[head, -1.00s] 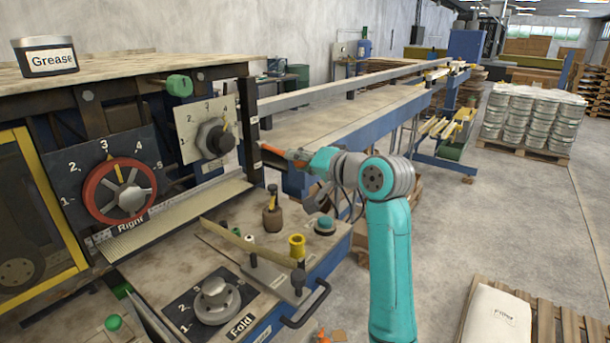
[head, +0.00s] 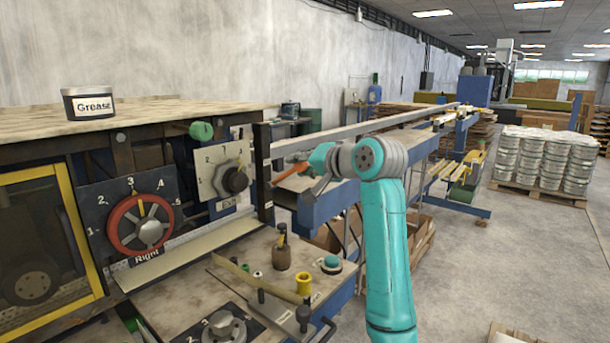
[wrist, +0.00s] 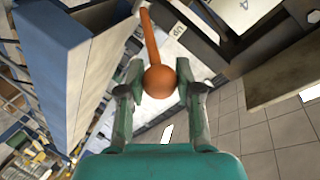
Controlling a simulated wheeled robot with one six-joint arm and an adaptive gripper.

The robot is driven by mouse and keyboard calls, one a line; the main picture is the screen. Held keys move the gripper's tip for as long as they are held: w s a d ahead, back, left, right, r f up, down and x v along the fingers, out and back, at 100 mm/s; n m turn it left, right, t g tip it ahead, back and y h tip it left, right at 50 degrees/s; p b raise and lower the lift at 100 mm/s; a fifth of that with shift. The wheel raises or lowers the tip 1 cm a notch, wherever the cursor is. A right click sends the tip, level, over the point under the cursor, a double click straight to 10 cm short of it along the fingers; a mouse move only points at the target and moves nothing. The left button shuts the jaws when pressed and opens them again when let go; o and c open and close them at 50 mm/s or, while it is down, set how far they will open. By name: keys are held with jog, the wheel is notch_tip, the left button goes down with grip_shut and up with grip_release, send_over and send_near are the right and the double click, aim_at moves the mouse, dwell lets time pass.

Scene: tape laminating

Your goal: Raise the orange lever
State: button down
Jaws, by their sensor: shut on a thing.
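The orange lever (head: 290,174) sticks out from the dark upright post at the machine's right end. In the head view it slopes up from the post toward my gripper (head: 312,165). In the wrist view the orange lever's rod (wrist: 150,38) ends in a round ball knob (wrist: 160,82). The knob sits between the two fingers of my gripper (wrist: 160,88), which is shut on it. The fingertips are small and partly hidden in the head view.
A red dial wheel (head: 140,223) and a grey knob (head: 232,179) are on the machine front at left.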

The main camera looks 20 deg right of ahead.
jog(key=shift+w+a+r, duration=0.2)
jog(key=shift+a+r, duration=0.05)
jog(key=shift+r, duration=0.2)
jog(key=c, duration=0.8)
grip_release()
jog(key=shift+a, duration=0.1)
jog(key=shift+o, duration=0.2)
jog(key=shift+s+d+r, duration=0.1)
jog(key=shift+s+d, duration=0.2)
jog(key=shift+s, duration=0.05)
jog(key=v, duration=1.1)
